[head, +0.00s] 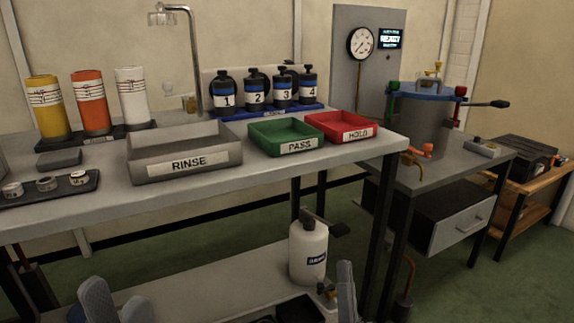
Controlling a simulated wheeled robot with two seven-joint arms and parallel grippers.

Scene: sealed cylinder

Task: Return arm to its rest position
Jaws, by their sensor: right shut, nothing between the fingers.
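My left gripper (117,303) shows at the bottom left edge, in front of the bench. Its two grey fingers stand apart with a gap between them, and I see nothing held there. My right gripper (345,290) shows at the bottom, right of centre, as an upright grey tip. It is shut and empty. Most of both arms is out of view. A grey metal cylinder (422,122) with a blue lid stands on the right-hand table, apart from both grippers.
The bench (240,180) carries a RINSE tray (185,165), a green PASS tray (285,145), a red HOLD tray (342,135), numbered bottles and coloured canisters. A white bottle (308,262) stands on the lower shelf (200,290) near my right gripper. A gauge panel (345,65) stands behind.

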